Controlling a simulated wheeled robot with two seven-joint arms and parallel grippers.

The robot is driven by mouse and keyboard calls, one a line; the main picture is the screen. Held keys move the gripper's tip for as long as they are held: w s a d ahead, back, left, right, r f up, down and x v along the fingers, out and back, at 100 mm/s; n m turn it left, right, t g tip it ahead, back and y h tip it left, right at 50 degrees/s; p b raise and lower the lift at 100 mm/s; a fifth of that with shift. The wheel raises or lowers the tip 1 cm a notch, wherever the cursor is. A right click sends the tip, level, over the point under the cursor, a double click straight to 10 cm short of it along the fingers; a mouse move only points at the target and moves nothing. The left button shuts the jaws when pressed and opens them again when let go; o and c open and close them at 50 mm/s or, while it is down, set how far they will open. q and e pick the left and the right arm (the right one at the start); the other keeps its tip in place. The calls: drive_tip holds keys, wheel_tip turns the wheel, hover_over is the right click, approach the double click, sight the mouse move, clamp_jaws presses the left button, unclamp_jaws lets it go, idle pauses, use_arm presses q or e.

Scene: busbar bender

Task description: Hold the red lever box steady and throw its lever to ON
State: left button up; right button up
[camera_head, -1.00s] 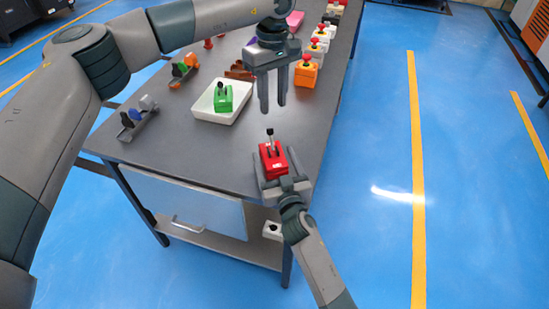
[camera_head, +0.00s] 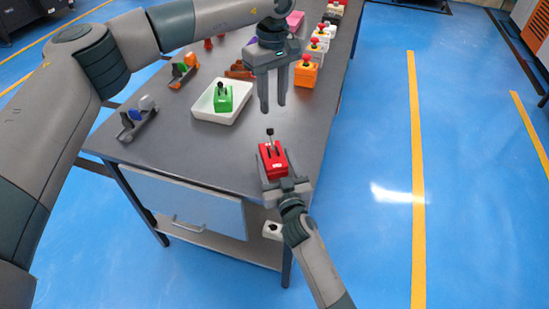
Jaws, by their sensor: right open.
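The red lever box (camera_head: 271,160) sits on the grey table near its front right corner. Its lever (camera_head: 270,138) has a black knob and rises at the far end of the box. My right gripper (camera_head: 275,164) is open, its fingers along the box's left and right sides. I cannot tell whether they touch it. My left gripper (camera_head: 272,108) is open and empty, pointing down just beyond and above the lever, apart from it. The ON marking cannot be read.
A green lever box (camera_head: 223,98) stands in a white tray (camera_head: 211,115) to the left. Orange (camera_head: 306,74) and white button boxes line the table's right edge. Holders with coloured pieces (camera_head: 138,120) lie at the left edge. The table (camera_head: 200,155) is clear around the red box.

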drive_tip(key=shift+s+d, duration=0.2)
drive_tip(key=shift+s, duration=0.5)
drive_tip(key=shift+s, duration=0.1)
drive_tip(key=c, duration=1)
drive_tip(key=shift+c, duration=0.2)
